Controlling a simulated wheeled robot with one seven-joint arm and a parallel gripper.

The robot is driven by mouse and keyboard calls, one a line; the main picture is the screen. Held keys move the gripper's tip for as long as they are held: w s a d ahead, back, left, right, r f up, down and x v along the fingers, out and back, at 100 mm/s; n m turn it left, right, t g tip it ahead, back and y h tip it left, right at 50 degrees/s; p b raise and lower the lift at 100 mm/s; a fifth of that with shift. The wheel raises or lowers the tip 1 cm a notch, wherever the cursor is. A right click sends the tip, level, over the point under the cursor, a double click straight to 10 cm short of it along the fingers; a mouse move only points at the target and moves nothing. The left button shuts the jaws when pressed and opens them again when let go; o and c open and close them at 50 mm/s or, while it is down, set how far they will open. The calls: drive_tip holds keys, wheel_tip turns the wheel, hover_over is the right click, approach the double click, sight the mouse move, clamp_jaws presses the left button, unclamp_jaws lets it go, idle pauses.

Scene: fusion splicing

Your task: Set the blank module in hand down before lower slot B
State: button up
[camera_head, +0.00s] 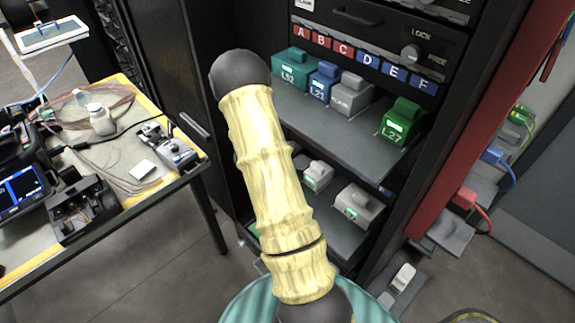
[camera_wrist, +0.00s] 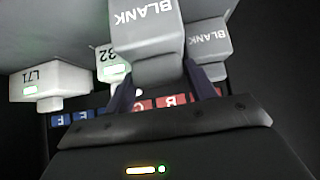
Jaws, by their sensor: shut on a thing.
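In the wrist view my gripper (camera_wrist: 162,85) is shut on a grey blank module (camera_wrist: 146,30), with one dark finger on each side of it. The word BLANK reads upside down on it. Behind the fingers a strip of letter labels runs across, and the red label B (camera_wrist: 172,100) shows among the red ones, between my fingers. Whether the held module touches the shelf I cannot tell. In the head view my gripper and the held module are hidden behind my arm. The lower shelf (camera_head: 335,230) shows partly beside my arm.
In the wrist view another blank module (camera_wrist: 208,50) stands close right of the held one, a module ending in 32 (camera_wrist: 112,65) close left, and module L71 (camera_wrist: 48,82) farther left. In the head view the upper shelf (camera_head: 340,130) bears several modules; a workbench (camera_head: 120,210) stands left.

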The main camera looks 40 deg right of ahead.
drive_tip(key=shift+f, duration=0.1)
drive_tip(key=o, duration=1.3)
drive_tip(key=shift+a+r, duration=0.15)
drive_tip(key=shift+r, duration=0.1)
drive_tip(key=p+v, duration=0.1)
drive_tip(key=v, duration=1)
drive_tip(key=shift+a+r, duration=0.2)
